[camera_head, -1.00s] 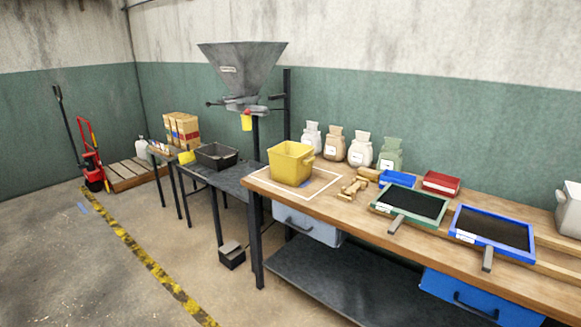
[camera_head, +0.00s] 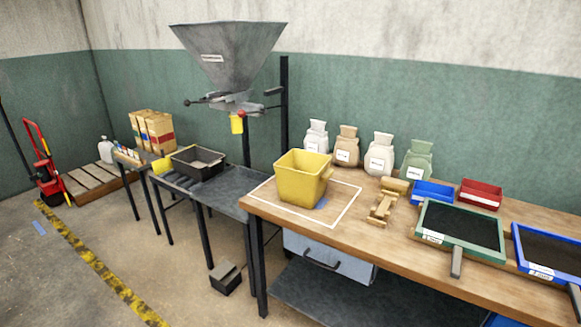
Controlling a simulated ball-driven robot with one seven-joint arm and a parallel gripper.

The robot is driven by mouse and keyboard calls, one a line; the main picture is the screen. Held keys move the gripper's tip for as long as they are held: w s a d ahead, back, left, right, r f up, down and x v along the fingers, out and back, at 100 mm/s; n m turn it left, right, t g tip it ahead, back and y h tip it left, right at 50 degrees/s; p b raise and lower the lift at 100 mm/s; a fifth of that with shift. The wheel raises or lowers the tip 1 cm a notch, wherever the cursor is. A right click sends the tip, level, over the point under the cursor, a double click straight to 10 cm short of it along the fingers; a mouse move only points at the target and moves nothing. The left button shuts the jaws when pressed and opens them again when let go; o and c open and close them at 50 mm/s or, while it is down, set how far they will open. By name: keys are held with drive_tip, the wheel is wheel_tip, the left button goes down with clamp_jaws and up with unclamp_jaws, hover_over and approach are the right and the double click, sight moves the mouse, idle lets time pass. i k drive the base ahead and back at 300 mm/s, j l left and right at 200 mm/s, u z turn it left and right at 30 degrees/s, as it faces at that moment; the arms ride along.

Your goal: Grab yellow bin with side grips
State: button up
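The yellow bin (camera_head: 302,179) stands upright on the wooden workbench (camera_head: 345,235), inside a white outlined square near the bench's left end. It looks open at the top, and a grip juts from its right side. Its left side shows no clear grip from this angle. My gripper and arm are not in view.
A metal hopper (camera_head: 228,58) stands behind a dark side table (camera_head: 222,196) holding a black tray (camera_head: 197,163). Several sacks (camera_head: 380,154), small blue (camera_head: 433,192) and red (camera_head: 481,194) bins and framed sieves (camera_head: 461,229) occupy the bench.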

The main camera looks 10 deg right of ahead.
sight(303, 176)
drive_tip(key=i+j+z, duration=0.2)
drive_tip(key=i+j, duration=1.45)
drive_tip(key=i, duration=0.05)
